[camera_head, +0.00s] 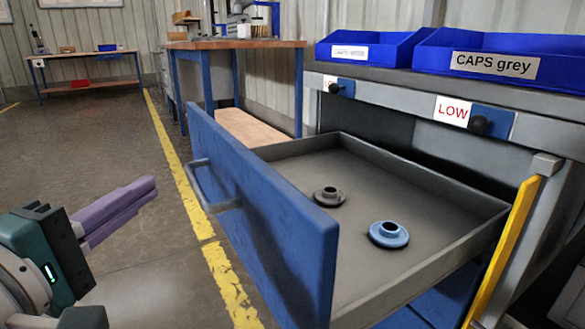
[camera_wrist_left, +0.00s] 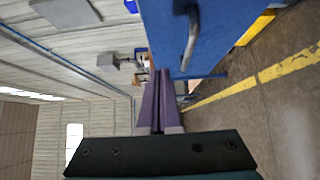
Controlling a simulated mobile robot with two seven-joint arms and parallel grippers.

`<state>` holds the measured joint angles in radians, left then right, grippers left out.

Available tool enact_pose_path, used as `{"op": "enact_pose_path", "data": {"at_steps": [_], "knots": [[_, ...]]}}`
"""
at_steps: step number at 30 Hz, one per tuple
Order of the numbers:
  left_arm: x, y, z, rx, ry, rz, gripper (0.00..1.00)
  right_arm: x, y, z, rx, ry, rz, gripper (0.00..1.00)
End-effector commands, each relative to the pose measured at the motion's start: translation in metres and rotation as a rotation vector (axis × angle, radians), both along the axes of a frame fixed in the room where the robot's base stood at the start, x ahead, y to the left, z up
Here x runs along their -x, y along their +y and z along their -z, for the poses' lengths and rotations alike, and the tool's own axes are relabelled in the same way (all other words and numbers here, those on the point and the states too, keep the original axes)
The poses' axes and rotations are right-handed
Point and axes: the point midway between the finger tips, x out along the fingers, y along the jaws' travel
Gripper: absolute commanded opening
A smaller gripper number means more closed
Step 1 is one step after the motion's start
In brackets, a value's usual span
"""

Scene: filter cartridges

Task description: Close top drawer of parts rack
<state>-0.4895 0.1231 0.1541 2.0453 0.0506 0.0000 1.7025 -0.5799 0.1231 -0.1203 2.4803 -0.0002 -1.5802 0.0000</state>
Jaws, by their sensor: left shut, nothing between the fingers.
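The top drawer (camera_head: 262,215) of the parts rack (camera_head: 400,101) is pulled well out, with its blue front facing left. A bar handle (camera_head: 207,188) is fixed to that front. Inside the drawer lie a grey cap (camera_head: 329,196) and a blue cap (camera_head: 389,234). My left gripper (camera_head: 152,186), with purple fingers, is shut and empty. It is in the air to the left of the handle, apart from it. In the left wrist view the fingers (camera_wrist_left: 160,88) point ahead, with the handle (camera_wrist_left: 190,38) and blue front (camera_wrist_left: 225,25) beyond them. My right gripper does not show.
Blue bins (camera_head: 495,65) stand on the rack top, one labelled CAPS grey. A LOW label (camera_head: 453,110) and black knobs (camera_head: 479,125) are on the rail below. A yellow strip (camera_head: 503,250) runs down the rack's right side. The floor left of the drawer is clear.

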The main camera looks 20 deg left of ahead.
Motion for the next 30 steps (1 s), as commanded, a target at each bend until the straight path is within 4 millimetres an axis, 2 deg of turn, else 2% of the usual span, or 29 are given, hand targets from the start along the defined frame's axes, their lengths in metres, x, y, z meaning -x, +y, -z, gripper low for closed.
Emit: {"op": "enact_pose_path", "data": {"at_steps": [3, 10, 13, 21, 30], "knots": [[-0.027, 0.002, 0.002, -0.002, -0.006, 0.001, 0.00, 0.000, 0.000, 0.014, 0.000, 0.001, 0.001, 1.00], [-0.073, 0.005, 0.003, -0.004, -0.004, 0.001, 0.00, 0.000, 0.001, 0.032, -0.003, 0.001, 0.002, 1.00], [-0.085, -0.006, 0.003, 0.002, -0.003, 0.002, 0.00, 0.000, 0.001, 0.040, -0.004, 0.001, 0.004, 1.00], [-0.100, -0.020, 0.001, -0.001, 0.001, 0.001, 0.00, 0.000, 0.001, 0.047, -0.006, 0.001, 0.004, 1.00], [-0.101, -0.021, 0.001, -0.002, 0.002, 0.001, 0.00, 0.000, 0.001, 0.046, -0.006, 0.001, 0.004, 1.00]]}}
